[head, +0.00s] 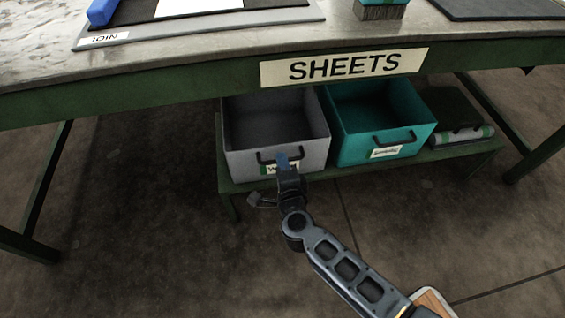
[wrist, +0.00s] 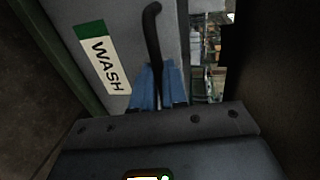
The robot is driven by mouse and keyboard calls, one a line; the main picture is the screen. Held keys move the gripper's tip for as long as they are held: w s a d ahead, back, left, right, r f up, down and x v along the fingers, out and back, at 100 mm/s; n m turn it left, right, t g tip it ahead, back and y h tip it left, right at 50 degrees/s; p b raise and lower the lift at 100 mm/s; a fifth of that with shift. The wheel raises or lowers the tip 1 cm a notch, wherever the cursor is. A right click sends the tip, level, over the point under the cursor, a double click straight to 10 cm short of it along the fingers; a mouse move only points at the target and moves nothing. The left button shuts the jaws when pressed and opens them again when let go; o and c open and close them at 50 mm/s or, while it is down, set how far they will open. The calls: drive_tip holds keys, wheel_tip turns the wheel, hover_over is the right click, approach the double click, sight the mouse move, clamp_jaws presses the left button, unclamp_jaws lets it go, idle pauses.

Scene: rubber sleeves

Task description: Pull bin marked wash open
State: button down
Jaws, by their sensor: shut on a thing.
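The grey bin (head: 250,140) stands on the low shelf under the workbench, left of a teal bin. Its WASH label (wrist: 103,62) shows on its front in the wrist view, and is partly covered by my arm in the head view. The bin's dark handle (wrist: 152,40) runs down between my blue fingers in the wrist view. My gripper (head: 283,160) is at the bin's front; in the wrist view its blue fingertips (wrist: 158,75) are closed on the handle. The bin's inside, as far as I see it, looks empty.
The teal bin (head: 375,115) with its own handle and label stands close on the right. The SHEETS bench edge (head: 160,83) overhangs the bins. The floor (head: 150,230) in front is clear.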

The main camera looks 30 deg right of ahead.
drive_tip(key=f+p+v, duration=0.2)
drive_tip(key=v, duration=0.8)
drive_tip(key=s+f+p+v, duration=0.1)
drive_tip(key=f+p+v, duration=0.1)
drive_tip(key=v, duration=0.8)
drive_tip(key=shift+a+f+p, duration=0.15)
drive_tip(key=shift+a+p, duration=0.05)
drive_tip(key=shift+p, duration=0.45)
drive_tip(key=c, duration=1.2)
unclamp_jaws()
drive_tip(key=p+v, duration=0.1)
drive_tip(key=v, duration=0.6)
drive_tip(key=shift+s, duration=0.4)
drive_tip(key=shift+a, duration=0.1)
